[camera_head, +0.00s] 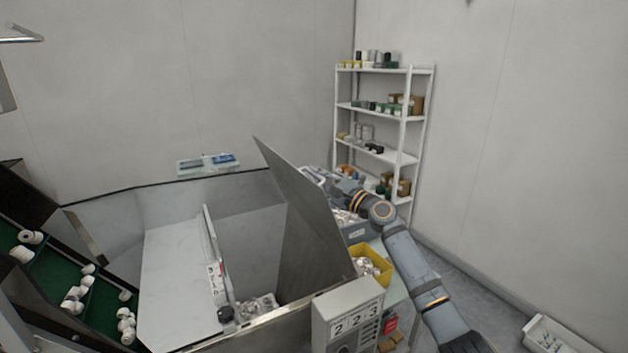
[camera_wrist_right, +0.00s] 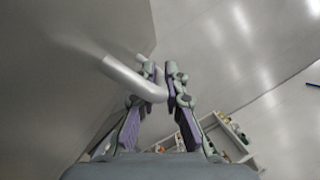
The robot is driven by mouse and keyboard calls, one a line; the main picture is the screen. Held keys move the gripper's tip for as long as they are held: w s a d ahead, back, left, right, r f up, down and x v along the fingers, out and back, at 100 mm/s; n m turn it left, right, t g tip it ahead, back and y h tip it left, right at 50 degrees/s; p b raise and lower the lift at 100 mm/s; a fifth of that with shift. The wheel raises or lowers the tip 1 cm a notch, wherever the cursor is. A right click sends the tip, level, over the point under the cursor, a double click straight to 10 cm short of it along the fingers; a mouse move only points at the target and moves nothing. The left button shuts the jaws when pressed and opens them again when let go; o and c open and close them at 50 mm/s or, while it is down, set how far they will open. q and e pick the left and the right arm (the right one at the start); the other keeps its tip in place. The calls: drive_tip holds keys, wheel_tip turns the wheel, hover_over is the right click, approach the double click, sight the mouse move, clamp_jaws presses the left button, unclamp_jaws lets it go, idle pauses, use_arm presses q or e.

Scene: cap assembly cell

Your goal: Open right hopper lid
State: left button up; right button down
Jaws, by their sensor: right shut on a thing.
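The right hopper lid is a flat grey metal panel (camera_head: 303,218) that stands raised and tilted above the hopper in the head view. It also fills the left of the right wrist view (camera_wrist_right: 75,50). A white curved bar handle (camera_wrist_right: 130,78) sticks out from its face. My right gripper (camera_wrist_right: 166,90) is shut on this handle. In the head view my right gripper (camera_head: 322,178) is at the lid's right side, partly hidden by the lid. The hopper's grey inner wall (camera_head: 250,245) shows to the left of the lid. My left gripper is not in view.
A yellow bin (camera_head: 376,262) is right of the lid, close to my right arm. A white shelf rack (camera_head: 400,112) stands behind. Green trays (camera_head: 62,265) with white caps lie at left.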

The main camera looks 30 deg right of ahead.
drive_tip(key=c, duration=1.4)
unclamp_jaws()
drive_tip(key=v, duration=0.7)
drive_tip(key=shift+s, duration=0.15)
drive_tip(key=shift+d+f, duration=0.1)
drive_tip(key=shift+f, duration=0.05)
